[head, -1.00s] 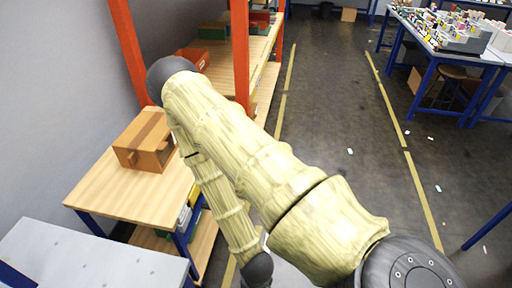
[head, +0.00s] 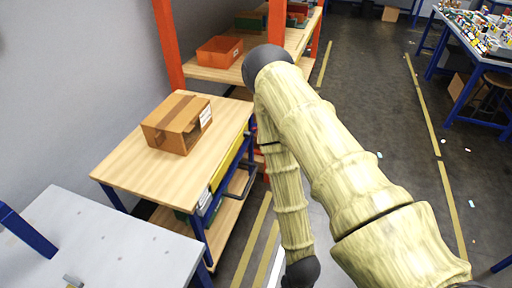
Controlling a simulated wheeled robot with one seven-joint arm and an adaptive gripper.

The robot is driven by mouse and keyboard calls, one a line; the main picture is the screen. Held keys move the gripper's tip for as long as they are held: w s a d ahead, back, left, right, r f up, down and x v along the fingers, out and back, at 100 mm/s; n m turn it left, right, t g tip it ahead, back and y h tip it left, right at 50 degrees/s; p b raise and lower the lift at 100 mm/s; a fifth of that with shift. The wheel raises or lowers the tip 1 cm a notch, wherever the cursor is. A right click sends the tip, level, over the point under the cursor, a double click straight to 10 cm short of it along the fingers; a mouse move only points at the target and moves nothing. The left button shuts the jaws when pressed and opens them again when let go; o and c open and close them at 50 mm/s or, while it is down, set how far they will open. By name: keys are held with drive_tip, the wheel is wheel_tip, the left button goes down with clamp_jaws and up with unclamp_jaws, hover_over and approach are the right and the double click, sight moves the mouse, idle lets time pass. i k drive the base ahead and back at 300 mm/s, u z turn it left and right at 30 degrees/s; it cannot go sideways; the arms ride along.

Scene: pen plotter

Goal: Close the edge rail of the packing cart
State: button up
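The packing cart appears to be the wooden-topped cart (head: 125,165) with blue legs at centre left in the head view. A cardboard box (head: 178,122) sits on its top. On its right side a dark bar (head: 238,182) juts outward, with a yellow strip (head: 230,160) beside it. The bar may be the edge rail; I cannot tell its exact state. My arm rises from the lower right, bends at a dark joint and comes down just right of the cart. My gripper is not in view.
A grey metal table (head: 105,250) stands at the lower left. An orange-post shelf with an orange bin (head: 220,51) stands behind the cart. Open floor (head: 400,120) with yellow lines lies to the right, and a blue-legged table (head: 460,50) is at the far right.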

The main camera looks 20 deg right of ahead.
sight(245, 133)
drive_tip(key=z, duration=0.8)
drive_tip(key=i, duration=0.95)
drive_tip(key=u, duration=0.2)
